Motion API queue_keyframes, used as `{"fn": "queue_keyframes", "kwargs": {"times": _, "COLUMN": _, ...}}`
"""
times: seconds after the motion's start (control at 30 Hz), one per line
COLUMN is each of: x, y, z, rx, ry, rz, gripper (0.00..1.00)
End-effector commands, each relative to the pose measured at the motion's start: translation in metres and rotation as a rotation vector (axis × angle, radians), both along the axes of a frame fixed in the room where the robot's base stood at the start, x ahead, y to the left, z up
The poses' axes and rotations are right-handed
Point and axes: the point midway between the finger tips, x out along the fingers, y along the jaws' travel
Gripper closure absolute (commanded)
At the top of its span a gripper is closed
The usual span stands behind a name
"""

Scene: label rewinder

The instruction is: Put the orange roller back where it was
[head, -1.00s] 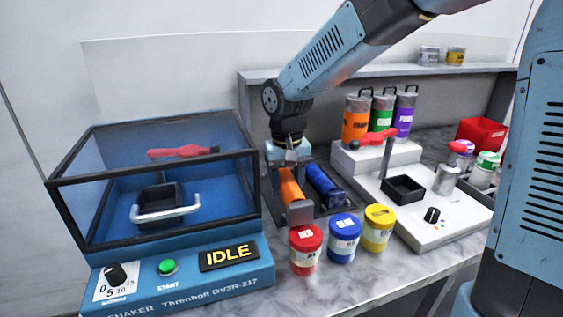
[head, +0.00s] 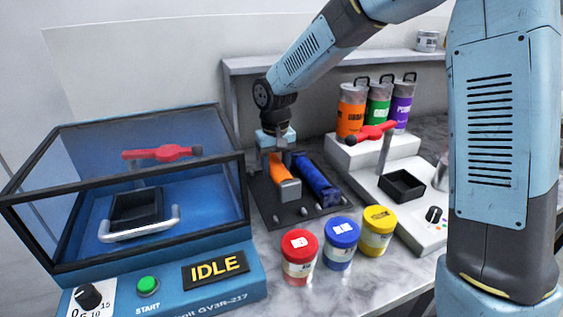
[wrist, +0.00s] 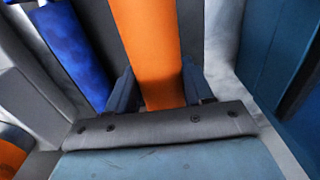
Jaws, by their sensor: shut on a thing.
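The orange roller (head: 281,168) has a grey block at its near end. It is over the black plate (head: 262,203), beside the blue roller (head: 316,179) and roughly parallel to it. My gripper (head: 277,156) comes down from above and is shut on the orange roller. In the wrist view the orange roller (wrist: 148,35) lies between my two fingers (wrist: 157,88), with the blue roller (wrist: 72,48) to its left. I cannot tell whether the orange roller touches the plate.
Red (head: 299,259), blue (head: 341,245) and yellow (head: 376,232) jars stand in front of the plate. A blue shaker box marked IDLE (head: 214,269) is at the left. A white machine (head: 430,233) and orange, green and purple canisters (head: 379,107) stand at the right and back.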

Motion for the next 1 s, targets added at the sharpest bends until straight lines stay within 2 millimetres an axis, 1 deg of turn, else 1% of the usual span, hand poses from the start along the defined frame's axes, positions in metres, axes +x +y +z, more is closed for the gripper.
{"fn": "queue_keyframes", "kwargs": {"times": 0.17, "x": -0.002, "y": 0.003, "z": -0.013, "rx": 0.001, "ry": 0.000, "rz": 0.006, "gripper": 1.00}}
{"fn": "queue_keyframes", "kwargs": {"times": 0.6, "x": -0.002, "y": 0.003, "z": -0.042, "rx": 0.001, "ry": 0.000, "rz": 0.006, "gripper": 1.00}}
{"fn": "queue_keyframes", "kwargs": {"times": 0.8, "x": -0.002, "y": 0.003, "z": -0.048, "rx": 0.000, "ry": 0.000, "rz": 0.006, "gripper": 1.00}}
{"fn": "queue_keyframes", "kwargs": {"times": 1.0, "x": -0.002, "y": 0.003, "z": -0.050, "rx": 0.000, "ry": -0.001, "rz": 0.006, "gripper": 1.00}}
